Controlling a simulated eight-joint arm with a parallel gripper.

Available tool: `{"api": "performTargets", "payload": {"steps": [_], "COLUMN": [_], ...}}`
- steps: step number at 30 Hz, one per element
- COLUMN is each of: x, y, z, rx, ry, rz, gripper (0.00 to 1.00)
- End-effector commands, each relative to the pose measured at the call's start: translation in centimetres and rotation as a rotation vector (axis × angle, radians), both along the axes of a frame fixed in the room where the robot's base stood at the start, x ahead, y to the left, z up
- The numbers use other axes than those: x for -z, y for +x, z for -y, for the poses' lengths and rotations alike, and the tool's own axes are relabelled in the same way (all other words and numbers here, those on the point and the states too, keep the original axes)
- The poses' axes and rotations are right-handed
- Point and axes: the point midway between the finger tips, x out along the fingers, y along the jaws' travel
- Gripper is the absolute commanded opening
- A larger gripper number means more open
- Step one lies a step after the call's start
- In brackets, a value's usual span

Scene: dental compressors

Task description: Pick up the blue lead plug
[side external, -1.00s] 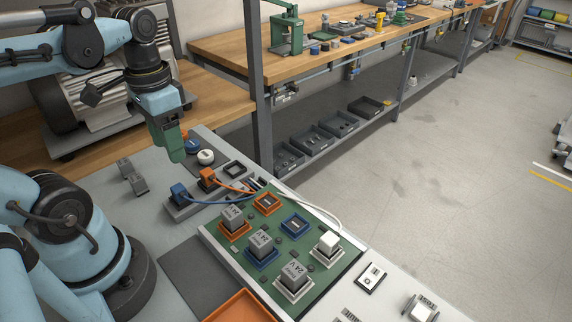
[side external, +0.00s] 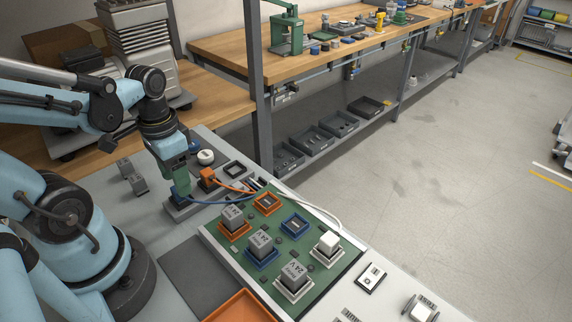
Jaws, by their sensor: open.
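The blue lead plug (side external: 179,194) sits at the left end of a grey holder block (side external: 181,211), with its blue cable running right toward the green board. My gripper (side external: 181,188) points down right at the plug, its green fingers covering most of it. The jaws are open. I cannot tell whether the fingers touch the plug.
The green board (side external: 268,226) with orange, blue and white sockets and several grey 24 V blocks lies to the right. Two small grey blocks (side external: 139,184) stand left of the gripper. A white round cap (side external: 206,157) lies behind. An orange tray (side external: 240,306) is in front.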

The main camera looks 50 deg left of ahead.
Motion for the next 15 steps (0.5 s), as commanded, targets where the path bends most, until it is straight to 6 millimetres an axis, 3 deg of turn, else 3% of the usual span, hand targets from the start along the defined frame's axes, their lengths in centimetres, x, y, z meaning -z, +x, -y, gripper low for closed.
{"api": "performTargets", "payload": {"steps": [6, 15], "x": [1.8, 2.9], "y": [-0.1, -0.1], "z": [-0.2, -0.1], "rx": [-0.001, -0.001], "ry": [0.000, 0.001], "rz": [0.000, 0.000], "gripper": [0.57, 0.57]}}
